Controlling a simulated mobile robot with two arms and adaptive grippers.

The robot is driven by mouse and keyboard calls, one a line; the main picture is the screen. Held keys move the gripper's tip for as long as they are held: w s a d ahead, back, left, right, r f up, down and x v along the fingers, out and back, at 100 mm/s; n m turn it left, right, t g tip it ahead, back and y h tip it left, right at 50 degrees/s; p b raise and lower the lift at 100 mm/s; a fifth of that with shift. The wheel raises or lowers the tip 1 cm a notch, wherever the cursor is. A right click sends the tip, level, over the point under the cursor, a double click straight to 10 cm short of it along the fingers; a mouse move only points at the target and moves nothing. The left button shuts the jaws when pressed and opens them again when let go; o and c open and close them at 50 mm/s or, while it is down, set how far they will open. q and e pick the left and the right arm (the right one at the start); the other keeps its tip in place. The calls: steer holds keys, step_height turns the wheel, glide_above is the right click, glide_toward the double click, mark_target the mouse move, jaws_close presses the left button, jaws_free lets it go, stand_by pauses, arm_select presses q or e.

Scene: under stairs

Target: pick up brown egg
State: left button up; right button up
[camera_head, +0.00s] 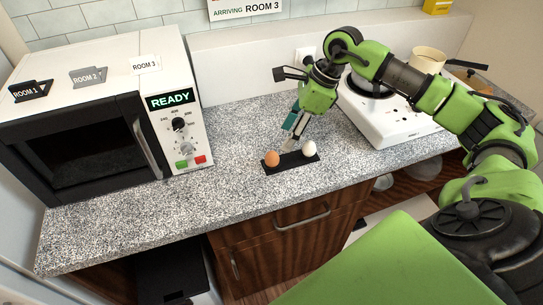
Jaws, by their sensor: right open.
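The brown egg (271,159) sits on the left end of a small black tray (290,164) on the speckled counter. A white egg (309,148) sits on the right end of the same tray. My right gripper (288,146) reaches down from the upper right, with its fingertips close behind the tray between the two eggs. It is open and holds nothing that I can see. Whether the fingertips touch the tray is too small to tell. My left gripper is not in view.
A microwave (95,115) with a READY display stands at the left, with room signs on top. A white stove (388,122) with a beige pot (428,60) stands at the right. The speckled counter (215,195) is clear in front of the microwave and left of the tray.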

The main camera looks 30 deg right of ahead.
mark_target(275, 153)
steer(key=x, duration=0.3)
steer(key=shift+w+a+f+p, duration=0.1)
steer(key=shift+a+f+p, duration=0.05)
steer(key=shift+f+p, duration=0.15)
steer(key=shift+w+a+f+p, duration=0.1)
steer(key=shift+a+f+p, duration=0.15)
steer(key=shift+f+p, duration=0.15)
steer(key=p+x, duration=0.2)
steer(key=x, duration=0.2)
steer(key=shift+w+a+f, duration=0.1)
steer(key=shift+w+f, duration=0.05)
steer(key=shift+f, duration=0.05)
steer(key=c, duration=1.2)
